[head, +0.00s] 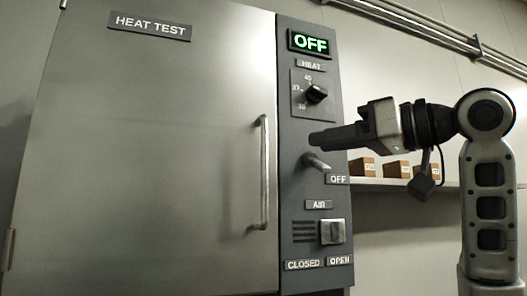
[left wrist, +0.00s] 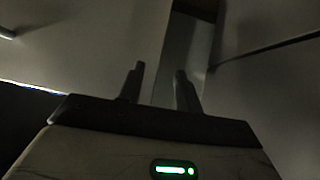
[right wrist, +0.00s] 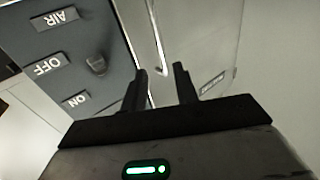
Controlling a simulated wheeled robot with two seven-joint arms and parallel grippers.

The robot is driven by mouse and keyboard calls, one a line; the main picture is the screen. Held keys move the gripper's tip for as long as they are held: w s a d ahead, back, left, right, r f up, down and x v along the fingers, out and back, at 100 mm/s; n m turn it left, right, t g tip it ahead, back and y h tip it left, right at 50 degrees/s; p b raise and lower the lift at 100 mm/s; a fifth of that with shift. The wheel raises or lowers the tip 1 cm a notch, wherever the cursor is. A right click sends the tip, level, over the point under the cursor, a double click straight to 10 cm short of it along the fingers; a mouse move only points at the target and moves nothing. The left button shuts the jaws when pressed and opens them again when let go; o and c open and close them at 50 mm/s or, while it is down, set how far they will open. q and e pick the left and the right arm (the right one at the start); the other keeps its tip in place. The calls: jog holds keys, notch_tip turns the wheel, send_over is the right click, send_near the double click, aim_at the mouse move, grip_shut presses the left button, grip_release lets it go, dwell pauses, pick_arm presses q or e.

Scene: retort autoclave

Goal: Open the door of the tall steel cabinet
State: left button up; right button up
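The tall steel cabinet's door (head: 150,140), labelled HEAT TEST, is shut in the head view. Its vertical bar handle (head: 264,172) is near the door's right edge; the handle also shows in the right wrist view (right wrist: 155,40), beyond the fingertips. My right gripper (head: 318,139) is in front of the control panel, right of the handle and pointing left. Its two fingers (right wrist: 160,85) are apart with nothing visibly held. My left gripper (left wrist: 157,78) shows only in the left wrist view, its fingers apart and empty, facing plain grey surfaces.
The dark control panel (head: 292,225) beside the door carries a green OFF display (head: 309,42), a heat knob (head: 317,94), a lever (head: 316,162) marked OFF just below my right gripper, and an air switch (head: 332,232). Brown boxes (head: 398,169) sit on a shelf behind my right arm.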

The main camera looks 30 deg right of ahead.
aim_at(267, 152)
jog(key=p+x, duration=0.3)
jog(key=x, duration=1)
jog(key=shift+f, duration=0.1)
grip_shut()
